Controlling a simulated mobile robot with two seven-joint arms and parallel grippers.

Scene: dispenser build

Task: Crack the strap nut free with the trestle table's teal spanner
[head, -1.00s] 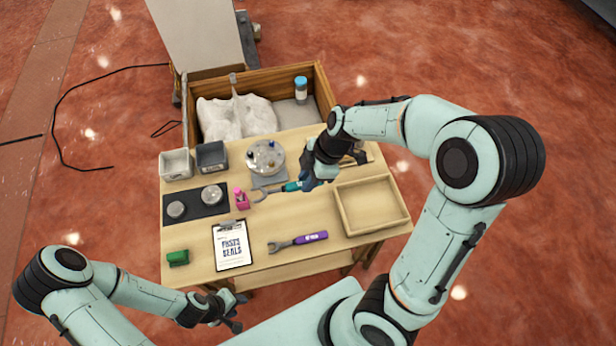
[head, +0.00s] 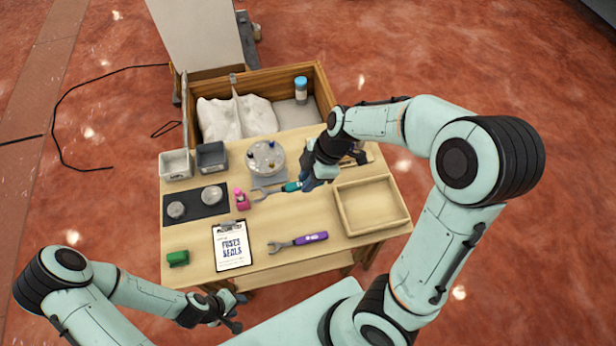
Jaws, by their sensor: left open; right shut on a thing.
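The teal spanner (head: 291,186) lies level over the trestle table (head: 200,246), its grey open jaw (head: 264,192) pointing left. My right gripper (head: 309,181) is shut on its handle end; I cannot tell whether the spanner touches the tabletop. A round grey plate (head: 265,158) with several small coloured parts on it stands just behind the spanner's jaw. I cannot make out which part is the strap nut. My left gripper (head: 231,313) is open and empty, low in front of the table's front edge.
A purple-handled spanner (head: 310,238) and a clipboard (head: 232,247) lie at the front. A wooden tray (head: 407,222) is at the right. A pink item (head: 241,200), dark mat (head: 192,214), green block (head: 177,258) and two bins (head: 211,155) are left. Behind stands a wooden crate (head: 326,92).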

